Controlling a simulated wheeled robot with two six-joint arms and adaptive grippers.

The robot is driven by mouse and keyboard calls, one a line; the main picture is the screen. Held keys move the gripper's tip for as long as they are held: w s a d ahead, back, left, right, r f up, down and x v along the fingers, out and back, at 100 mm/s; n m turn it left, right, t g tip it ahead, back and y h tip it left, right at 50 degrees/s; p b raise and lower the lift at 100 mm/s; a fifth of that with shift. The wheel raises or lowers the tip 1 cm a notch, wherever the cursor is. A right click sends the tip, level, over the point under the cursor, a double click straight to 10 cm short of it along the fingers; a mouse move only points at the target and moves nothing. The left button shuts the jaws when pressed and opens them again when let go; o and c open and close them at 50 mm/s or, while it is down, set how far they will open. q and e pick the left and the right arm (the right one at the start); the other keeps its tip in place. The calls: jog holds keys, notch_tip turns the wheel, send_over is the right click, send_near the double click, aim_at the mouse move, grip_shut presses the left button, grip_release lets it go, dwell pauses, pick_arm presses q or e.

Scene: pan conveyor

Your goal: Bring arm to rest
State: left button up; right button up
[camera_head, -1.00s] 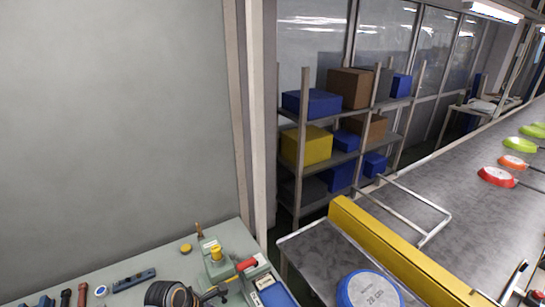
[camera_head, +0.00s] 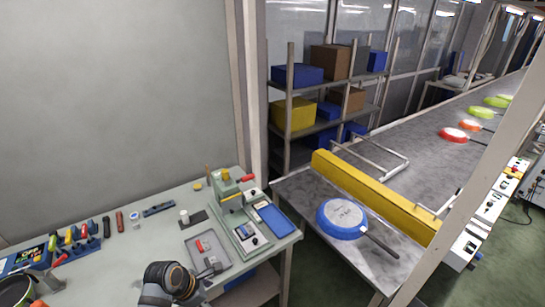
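One of my arms, which I take to be the left, comes into the head view at the bottom, over the green workbench (camera_head: 110,262). My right gripper is not in view. A blue pan (camera_head: 341,218) lies bottom up on the near end of the conveyor (camera_head: 290,185), its dark handle pointing to the lower right, apart from the gripper.
A small press (camera_head: 228,188) and a blue-topped box (camera_head: 273,219) stand at the bench's right end. Several tools lie at its left. A yellow guard (camera_head: 370,195) crosses the conveyor. Red, orange and green pans lie beyond. A post (camera_head: 480,150) rises at right.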

pick_arm(q)
jog(key=a+f+m+y+b, duration=0.1)
jog(key=a+f+m+b, duration=0.25)
jog(key=f, duration=1.25)
jog(key=s+a+f+m+g+y+b, duration=0.15)
jog(key=s+f+m, duration=0.25)
jog(key=f, duration=0.4)
jog(key=s+a+f+m+t+b, duration=0.1)
jog(key=s+a+f+m, duration=0.2)
jog(key=f, duration=0.5)
jog(key=s+a+f+m+y+b, duration=0.1)
jog(key=s+f+m+b, duration=0.1)
jog(key=s+f+m, duration=0.5)
jog(key=s+a+f+m+g+b, duration=0.1)
jog(key=s+f+m, duration=0.5)
jog(key=s, duration=1)
notch_tip(320, 180, down, 3)
jog(key=shift+s+a+r+m+y+b, duration=0.1)
jog(key=shift+s+a+m+y+b, duration=0.2)
jog(key=shift+b, duration=0.2)
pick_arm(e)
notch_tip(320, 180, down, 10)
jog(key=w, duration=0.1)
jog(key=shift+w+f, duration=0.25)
pick_arm(q)
jog(key=shift+o, duration=0.5)
